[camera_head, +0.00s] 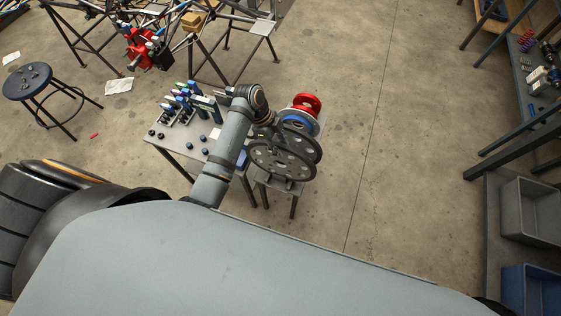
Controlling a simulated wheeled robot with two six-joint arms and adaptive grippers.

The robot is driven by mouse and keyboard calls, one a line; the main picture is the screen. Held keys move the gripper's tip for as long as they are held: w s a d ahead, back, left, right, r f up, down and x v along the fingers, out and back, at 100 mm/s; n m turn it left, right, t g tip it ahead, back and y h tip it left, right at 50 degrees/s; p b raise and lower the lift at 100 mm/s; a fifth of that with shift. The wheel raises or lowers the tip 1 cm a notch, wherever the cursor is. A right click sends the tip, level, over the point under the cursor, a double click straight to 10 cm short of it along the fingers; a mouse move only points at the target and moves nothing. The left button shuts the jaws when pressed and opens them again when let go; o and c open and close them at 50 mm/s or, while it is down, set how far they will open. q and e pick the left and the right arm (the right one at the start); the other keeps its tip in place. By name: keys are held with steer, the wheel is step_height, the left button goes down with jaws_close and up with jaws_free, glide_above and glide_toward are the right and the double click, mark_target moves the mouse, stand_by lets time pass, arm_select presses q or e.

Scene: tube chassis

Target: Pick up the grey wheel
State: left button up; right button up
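Two grey wheels with holes in their discs stand upright, close together, at the right end of a small table in the middle of the view. The nearer grey wheel (283,160) overlaps the farther grey wheel (306,142). My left arm reaches up over the table and bends back down at the wrist. My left gripper (273,132) is at the upper left edge of the grey wheels, small and partly hidden. I cannot tell whether it is open, or whether it touches a wheel. My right gripper is not in view.
A blue wheel (296,121) and a red wheel (307,102) stand just behind the grey ones. Bottles (184,98) and small dark pieces sit on the table's left part (180,140). A stool (29,82) stands far left. Open floor (400,150) lies to the right.

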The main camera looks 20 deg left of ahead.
mark_target(284, 153)
arm_select(q)
steer(key=shift+p+x, duration=0.55)
steer(key=shift+x, duration=2.05)
steer(key=shift+w+a, duration=0.15)
jaws_close()
